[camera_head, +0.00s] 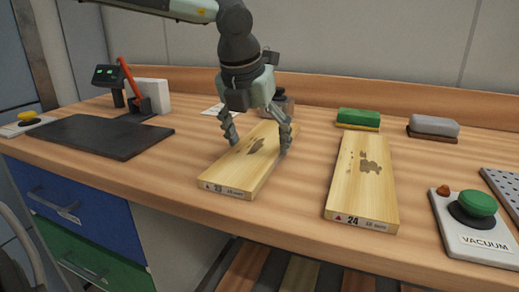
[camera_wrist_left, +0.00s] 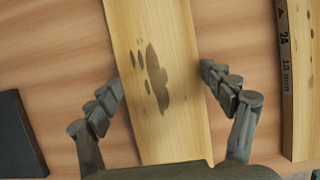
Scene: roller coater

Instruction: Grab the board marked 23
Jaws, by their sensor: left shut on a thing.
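A pale wooden board (camera_head: 236,172) with dark brown stains lies on the bench left of a second board. The left wrist view shows the stained board (camera_wrist_left: 150,25) between the fingers (camera_wrist_left: 160,76). The other board (camera_head: 360,185), marked 24, lies apart to the right; its labelled edge (camera_wrist_left: 286,75) shows in the left wrist view. My right gripper is not in view.
A dark flat plate (camera_head: 95,136) lies left of the boards. A vacuum button box (camera_head: 480,238) stands at the front right. Green (camera_head: 358,118) and grey (camera_head: 433,127) blocks sit behind the 24 board. Bare bench separates the boards.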

